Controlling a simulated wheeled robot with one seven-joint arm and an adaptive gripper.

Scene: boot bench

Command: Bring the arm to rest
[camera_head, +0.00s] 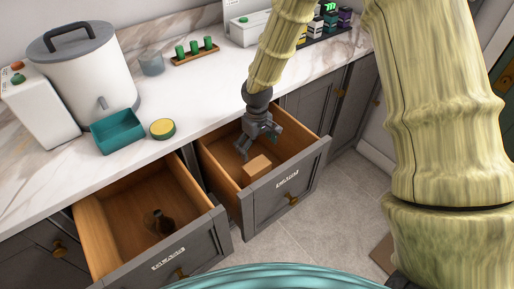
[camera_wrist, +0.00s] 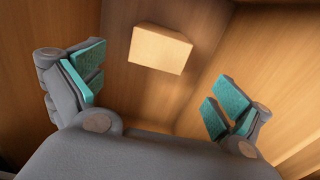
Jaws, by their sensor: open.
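My gripper (camera_head: 258,140) is above and partly inside the right open drawer (camera_head: 285,190). It points downward, and its two teal-padded fingers are spread apart with nothing between them in the wrist view (camera_wrist: 160,95). A small tan block (camera_head: 257,167) lies on the drawer floor just beyond the fingers, apart from them. The block also shows in the wrist view (camera_wrist: 160,50), near the top. My arm reaches over the counter's front edge from the upper right.
The left drawer (camera_head: 185,245) is also open, with a dark brown item (camera_head: 158,222) inside. The marble counter (camera_head: 205,105) carries a teal tray (camera_head: 117,131), a round yellow-topped tin (camera_head: 162,128), a white canister (camera_head: 85,75) and a rack of green items (camera_head: 195,51). Tiled floor (camera_head: 340,205) lies right.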

